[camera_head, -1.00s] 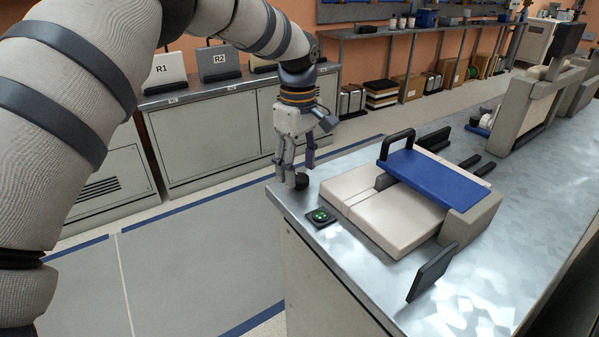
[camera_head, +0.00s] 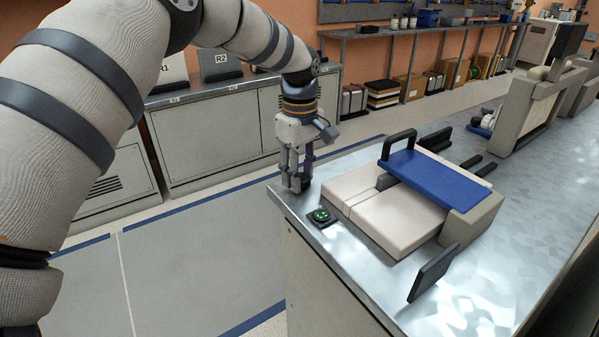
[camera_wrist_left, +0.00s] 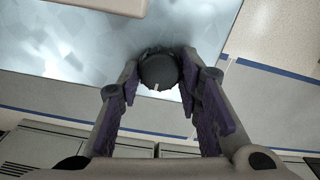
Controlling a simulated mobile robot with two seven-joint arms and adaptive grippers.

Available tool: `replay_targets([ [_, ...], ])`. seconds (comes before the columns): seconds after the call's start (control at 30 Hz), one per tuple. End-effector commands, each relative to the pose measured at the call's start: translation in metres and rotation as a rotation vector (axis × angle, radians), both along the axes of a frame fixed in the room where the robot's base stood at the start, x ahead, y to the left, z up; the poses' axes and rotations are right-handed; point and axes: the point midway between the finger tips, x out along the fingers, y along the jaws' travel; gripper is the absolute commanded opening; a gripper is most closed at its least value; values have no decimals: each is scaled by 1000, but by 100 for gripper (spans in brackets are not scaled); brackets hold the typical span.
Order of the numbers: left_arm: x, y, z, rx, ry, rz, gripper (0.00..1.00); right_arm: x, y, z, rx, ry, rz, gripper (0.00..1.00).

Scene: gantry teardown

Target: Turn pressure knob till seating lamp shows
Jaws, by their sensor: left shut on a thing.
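A small dark round knob (camera_wrist_left: 158,72) with a short white mark stands at the near-left corner of the metal bench. My left gripper (camera_head: 298,183) points down over that corner and is shut on the knob, with a finger on each side of it. In the left wrist view its purple-lined fingers (camera_wrist_left: 160,95) flank the knob; the fingers largely hide the knob in the head view. A small black lamp unit (camera_head: 321,217) with a lit green top sits on the bench just in front of the gripper. My right gripper does not show.
A pale device with a blue plate and black handle (camera_head: 430,175) stands on the bench (camera_head: 470,290) right of the lamp. A dark upright panel (camera_head: 433,272) stands at its front. Grey cabinets (camera_head: 215,135) and a shelf line the back wall.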

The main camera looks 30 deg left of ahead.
Motion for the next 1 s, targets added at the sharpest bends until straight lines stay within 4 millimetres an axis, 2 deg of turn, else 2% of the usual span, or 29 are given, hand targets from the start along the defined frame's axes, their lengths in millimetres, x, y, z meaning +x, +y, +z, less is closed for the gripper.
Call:
replay_targets([
  [0.27, 1, 0, 2, 2, -1, -176, 4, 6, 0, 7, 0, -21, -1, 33],
  [1.0, 3, -2, 0, 1, 1, -876, 4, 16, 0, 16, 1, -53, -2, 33],
])
